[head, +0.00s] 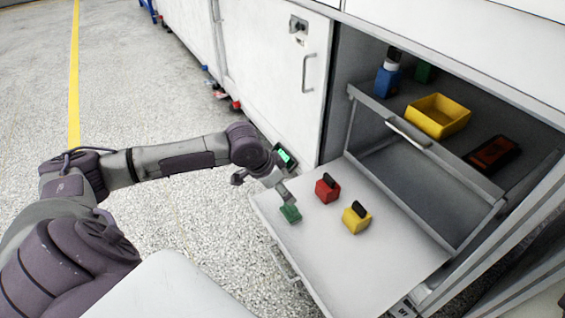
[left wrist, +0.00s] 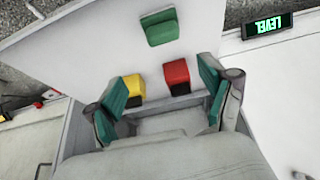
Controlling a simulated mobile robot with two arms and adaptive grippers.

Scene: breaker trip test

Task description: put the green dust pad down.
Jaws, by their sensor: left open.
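The green dust pad (head: 290,214) lies on the pale fold-out shelf (head: 330,262), near its left edge. In the left wrist view the green pad (left wrist: 158,26) is at the top, beyond my fingertips and apart from them. My left gripper (head: 285,198) is just above the pad in the head view, partly overlapping it. In the left wrist view its two teal-lined fingers (left wrist: 164,84) are spread wide with nothing held between them. My right gripper is in neither view.
A red block (head: 325,190) and a yellow block (head: 355,219), both with black tops, sit on the shelf right of the pad. A yellow bin (head: 437,116) and blue bottle (head: 388,80) stand in the cabinet. A lit level display (head: 285,157) is beside the shelf.

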